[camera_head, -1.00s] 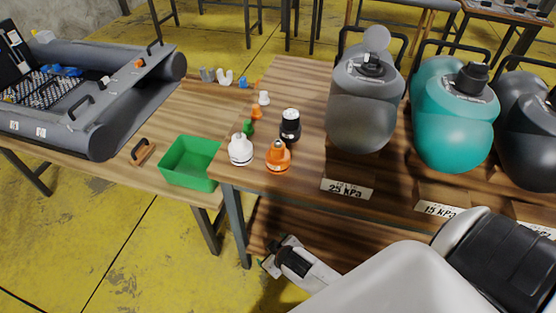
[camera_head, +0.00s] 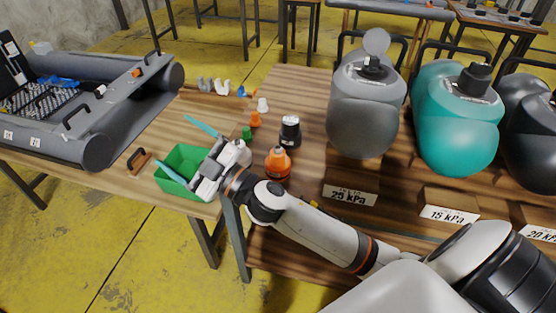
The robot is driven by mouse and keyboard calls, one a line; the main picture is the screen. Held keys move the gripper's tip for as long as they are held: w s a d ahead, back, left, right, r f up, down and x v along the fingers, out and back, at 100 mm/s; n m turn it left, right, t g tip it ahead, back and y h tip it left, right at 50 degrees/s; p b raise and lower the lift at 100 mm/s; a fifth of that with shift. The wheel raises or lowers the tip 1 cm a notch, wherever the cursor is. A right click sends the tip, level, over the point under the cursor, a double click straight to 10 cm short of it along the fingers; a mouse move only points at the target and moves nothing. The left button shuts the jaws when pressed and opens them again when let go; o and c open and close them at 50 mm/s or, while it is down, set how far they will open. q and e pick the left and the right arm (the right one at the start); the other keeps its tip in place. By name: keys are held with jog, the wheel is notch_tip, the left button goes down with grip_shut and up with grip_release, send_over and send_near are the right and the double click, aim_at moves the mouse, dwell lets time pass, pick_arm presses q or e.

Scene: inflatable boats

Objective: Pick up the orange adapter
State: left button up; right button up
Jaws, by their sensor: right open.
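A large orange adapter (camera_head: 277,164) stands upright near the front left corner of the wooden table, just right of my right gripper's wrist. A smaller orange piece (camera_head: 255,120) stands farther back. My right gripper (camera_head: 186,149) is open and empty, its two teal fingers spread above and beside the green bin (camera_head: 184,160). A white adapter (camera_head: 239,152) is partly hidden behind the gripper. A black adapter (camera_head: 290,131) stands behind the large orange one. My left gripper is not in view.
Small green (camera_head: 247,133) and white (camera_head: 262,105) pieces stand close behind. A grey pump bottle (camera_head: 363,110) and a teal one (camera_head: 455,120) stand to the right, with a 25 kPa sign (camera_head: 349,195) in front. A grey inflatable boat (camera_head: 110,130) lies at left.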

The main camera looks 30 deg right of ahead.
jog(key=s+a+r+n+g+y, duration=0.25)
jog(key=a+n+g+y, duration=0.35)
jog(key=n+g+y, duration=0.4)
jog(key=n+g+h, duration=0.5)
jog(key=g+h, duration=0.4)
jog(key=h, duration=1.1)
send_over(278, 148)
jog(key=a, duration=0.1)
notch_tip(278, 148, down, 7)
jog(key=shift+w+r, duration=0.1)
jog(key=shift+r, duration=0.05)
jog(key=f, duration=0.3)
jog(key=d+f, duration=0.1)
jog(key=f, duration=0.1)
jog(key=shift+f, duration=0.3)
jog(key=shift+f+p, duration=0.5)
jog(key=shift+f, duration=2.55)
jog(key=shift+c, duration=0.6)
